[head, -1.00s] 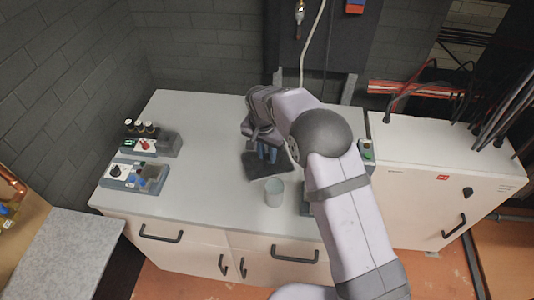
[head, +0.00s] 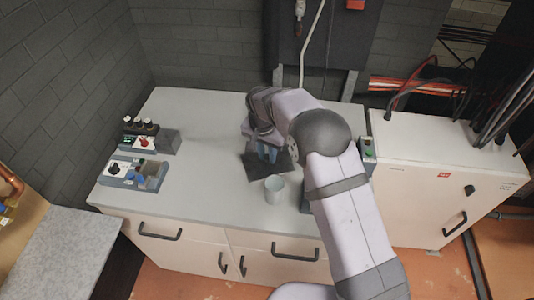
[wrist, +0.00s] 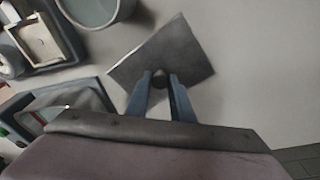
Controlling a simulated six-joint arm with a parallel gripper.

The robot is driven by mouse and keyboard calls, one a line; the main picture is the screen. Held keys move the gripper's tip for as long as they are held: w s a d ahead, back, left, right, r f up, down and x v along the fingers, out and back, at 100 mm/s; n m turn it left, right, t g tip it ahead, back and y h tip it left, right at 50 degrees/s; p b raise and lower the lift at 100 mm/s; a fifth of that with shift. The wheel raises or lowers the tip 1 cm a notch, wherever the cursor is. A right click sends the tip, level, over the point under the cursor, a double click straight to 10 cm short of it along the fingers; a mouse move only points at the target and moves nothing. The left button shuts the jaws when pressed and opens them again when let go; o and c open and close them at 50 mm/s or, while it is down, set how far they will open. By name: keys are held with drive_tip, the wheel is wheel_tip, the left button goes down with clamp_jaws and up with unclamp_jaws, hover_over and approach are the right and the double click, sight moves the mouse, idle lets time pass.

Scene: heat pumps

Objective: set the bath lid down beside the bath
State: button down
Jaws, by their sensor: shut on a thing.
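The bath lid is a dark, flat square plate (head: 256,171) with a small dark knob, over the grey worktop behind the white cup. In the wrist view the lid (wrist: 188,50) lies flat across the middle. My gripper (head: 267,156) is above it, its blue fingers shut on the knob; the wrist view shows the fingertips (wrist: 160,79) on either side of it. I cannot tell whether the lid touches the worktop. A unit with an open grey basin (wrist: 72,106), perhaps the bath, is at the lower left of the wrist view, partly hidden by my gripper body.
The white cup (head: 274,191) stands close in front of the lid. A unit with a cream tray (wrist: 35,42) is beside the cup in the wrist view. Two control units (head: 150,141) (head: 132,174) stand at the worktop's left. The worktop (head: 205,150) between them and the lid is clear.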

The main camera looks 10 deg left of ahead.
sight(265, 165)
drive_tip(key=shift+f, duration=0.35)
drive_tip(key=c, duration=1.5)
unclamp_jaws()
drive_tip(key=shift+o, duration=0.2)
wheel_tip(265, 165, up, 7)
drive_tip(key=s+b, duration=0.1)
drive_tip(key=b, duration=0.1)
drive_tip(key=shift+a+r+b, duration=0.2)
drive_tip(key=shift+b, duration=0.2)
drive_tip(key=s+d+r+n+g, duration=0.1)
drive_tip(key=s+d, duration=0.4)
drive_tip(key=d, duration=0.3)
drive_tip(key=s+d+n, duration=0.1)
drive_tip(key=s+d, duration=0.5)
drive_tip(key=d, duration=0.2)
drive_tip(key=s+d+f+n, duration=0.1)
drive_tip(key=s+d, duration=0.3)
drive_tip(key=s, duration=0.4)
drive_tip(key=s+d+f+n, duration=0.1)
drive_tip(key=s+d, duration=0.3)
drive_tip(key=s, duration=0.3)
drive_tip(key=shift+s+f+g+y, duration=0.3)
drive_tip(key=shift+s+f, duration=0.1)
